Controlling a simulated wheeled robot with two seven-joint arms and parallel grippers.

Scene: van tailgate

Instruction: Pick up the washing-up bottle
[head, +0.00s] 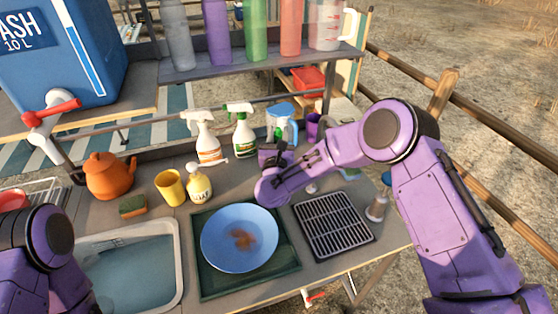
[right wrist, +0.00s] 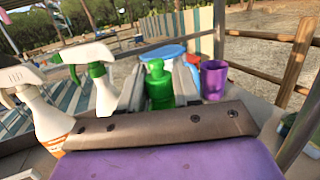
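A green bottle with a green cap (right wrist: 159,86), which looks like the washing-up bottle, stands upright between the fingers of my right gripper in the right wrist view. My right gripper (right wrist: 160,82) is open, with a finger on each side of the bottle; I cannot tell whether either finger touches it. In the head view the right gripper (head: 269,155) is low over the back of the counter and largely hides the bottle. Of my left arm only links show at the lower left; its gripper is out of view.
Two spray bottles (head: 207,140) (head: 243,132) stand left of the right gripper. A blue-lidded jug (head: 283,110) is behind it, and a purple cup (head: 313,127) right of it. A soap dispenser (head: 199,188), blue plate (head: 240,240) and black grate (head: 333,225) are nearer.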

